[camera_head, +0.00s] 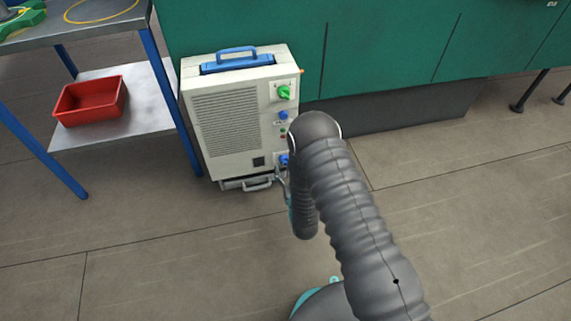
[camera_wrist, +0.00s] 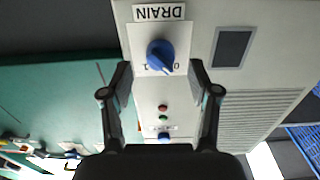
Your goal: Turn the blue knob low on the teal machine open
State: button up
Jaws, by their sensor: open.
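The machine (camera_head: 225,115) is off-white, not teal, and stands low in front of a teal cabinet. Its low blue knob (camera_head: 283,159) shows just left of my arm. In the wrist view, which is upside down, this blue knob (camera_wrist: 158,54) sits on a white plate marked DRAIN (camera_wrist: 158,12). The plate has a 1 left of the knob and a 0 right; the knob's pale pointer mark is toward the 0. My gripper (camera_wrist: 161,72) is open, one finger on each side of the knob in the picture. Contact cannot be told. My arm mostly hides the gripper in the head view.
A green knob (camera_head: 284,92) and another blue knob (camera_head: 283,115) are higher on the machine. A blue-legged table (camera_head: 160,75) stands left, with a red bin (camera_head: 90,101) on its lower shelf. The floor (camera_head: 150,240) in front is clear.

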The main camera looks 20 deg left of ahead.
aim_at(284, 161)
jog(key=shift+x, duration=1.4)
jog(key=c, duration=1.2)
jog(key=shift+o, duration=0.2)
